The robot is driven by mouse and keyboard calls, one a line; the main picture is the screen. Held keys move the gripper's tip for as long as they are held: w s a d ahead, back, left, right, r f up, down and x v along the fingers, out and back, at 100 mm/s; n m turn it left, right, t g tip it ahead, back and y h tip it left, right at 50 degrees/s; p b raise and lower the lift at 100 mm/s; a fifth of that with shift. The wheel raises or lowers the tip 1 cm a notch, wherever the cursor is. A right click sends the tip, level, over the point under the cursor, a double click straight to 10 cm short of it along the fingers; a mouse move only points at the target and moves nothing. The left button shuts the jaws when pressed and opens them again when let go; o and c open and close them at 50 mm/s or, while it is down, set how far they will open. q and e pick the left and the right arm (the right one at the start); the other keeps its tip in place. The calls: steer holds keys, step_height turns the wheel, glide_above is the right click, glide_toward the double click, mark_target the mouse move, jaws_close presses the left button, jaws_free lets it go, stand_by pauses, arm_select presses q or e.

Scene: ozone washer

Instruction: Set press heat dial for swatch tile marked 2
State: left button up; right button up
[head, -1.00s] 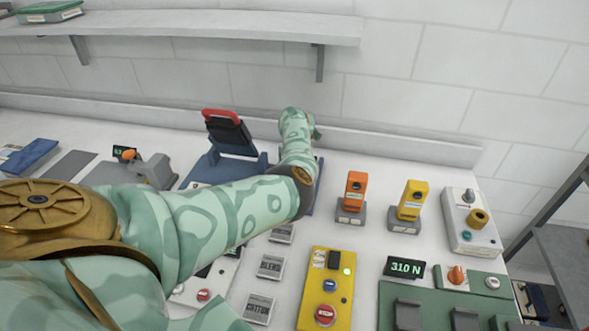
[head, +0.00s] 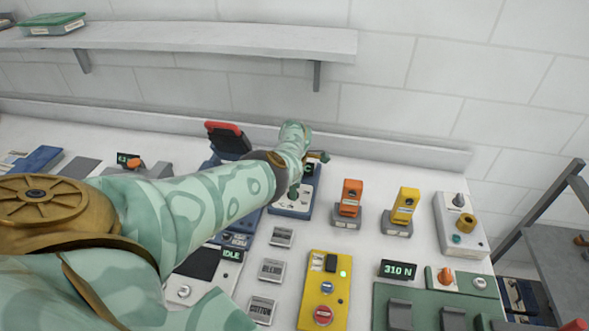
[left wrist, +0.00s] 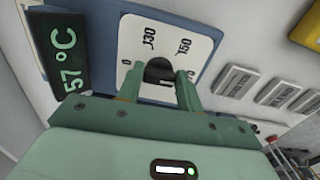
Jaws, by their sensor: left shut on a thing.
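The black heat dial (left wrist: 160,72) sits on a white scale plate (left wrist: 170,38) with 130 and 150 among its marks, in the left wrist view. My left gripper (left wrist: 157,84) is shut on the dial, one finger at each side. A green readout (left wrist: 64,45) beside the plate shows 57 °C, its upper edge near the picture border. In the head view the blue press with a red handle (head: 224,127) is partly behind my left arm. Three grey swatch tiles (head: 281,236) lie in a row; the nearer two read BLEND (head: 271,270) and COTTON (head: 262,309).
A yellow button box (head: 325,285) stands right of the tiles. A shelf (head: 200,38) hangs on the wall behind.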

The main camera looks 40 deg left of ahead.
arm_select(q)
steer(key=shift+m, duration=0.3)
steer(key=o, duration=1)
steer(key=shift+r+p, duration=4.2)
steer(key=shift+r, duration=3.95)
